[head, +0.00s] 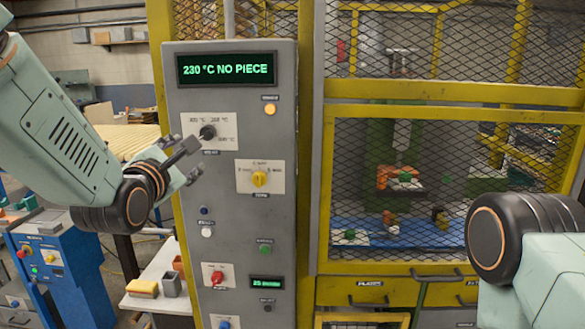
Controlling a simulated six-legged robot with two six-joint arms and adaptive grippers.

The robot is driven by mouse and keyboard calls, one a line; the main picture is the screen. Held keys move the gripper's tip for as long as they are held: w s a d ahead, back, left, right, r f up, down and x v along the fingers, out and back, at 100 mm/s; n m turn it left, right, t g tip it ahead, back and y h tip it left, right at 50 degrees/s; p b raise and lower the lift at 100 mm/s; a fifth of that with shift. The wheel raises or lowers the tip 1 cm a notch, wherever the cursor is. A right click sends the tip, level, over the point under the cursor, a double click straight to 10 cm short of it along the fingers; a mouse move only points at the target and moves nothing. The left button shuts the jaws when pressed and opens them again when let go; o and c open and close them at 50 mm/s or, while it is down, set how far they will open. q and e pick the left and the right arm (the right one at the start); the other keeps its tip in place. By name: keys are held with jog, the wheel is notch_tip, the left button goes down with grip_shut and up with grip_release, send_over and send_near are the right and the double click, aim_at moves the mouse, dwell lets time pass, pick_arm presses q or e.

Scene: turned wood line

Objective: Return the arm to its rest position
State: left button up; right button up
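My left arm comes in from the left, and its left gripper (194,160) is in front of the grey control panel (225,170). Its two fingers are spread apart with nothing visible between them. The gripper is just below and left of a black selector knob (207,131); whether a finger touches the knob or panel I cannot tell. My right arm shows only as a dark joint and pale green link at the lower right; its gripper is out of the frame.
The panel display (226,69) reads "230 °C NO PIECE". A yellow knob (259,179), a red knob (216,278) and several buttons sit below. A yellow-framed mesh cage (420,170) stands right of the panel. A blue cabinet (62,265) stands at the lower left.

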pick_arm(q)
jog(key=s+f+m+g+b, duration=0.2)
jog(key=s+f+m+g, duration=0.3)
jog(key=f, duration=0.6)
jog(key=s+f+m+b, duration=0.2)
jog(key=s+f+m, duration=0.1)
jog(key=f+m, duration=0.65)
jog(key=s+f+m+g+b, duration=0.25)
jog(key=s+f+m, duration=0.25)
jog(key=f, duration=0.8)
jog(key=s+f+m+g+b, duration=0.5)
jog(key=s+f+g+b, duration=0.5)
jog(key=s+f, duration=2.1)
jog(key=shift+s+a+f+y+b, duration=0.15)
jog(key=shift+s+a+y+b, duration=0.1)
jog(key=shift+s+y+b, duration=0.15)
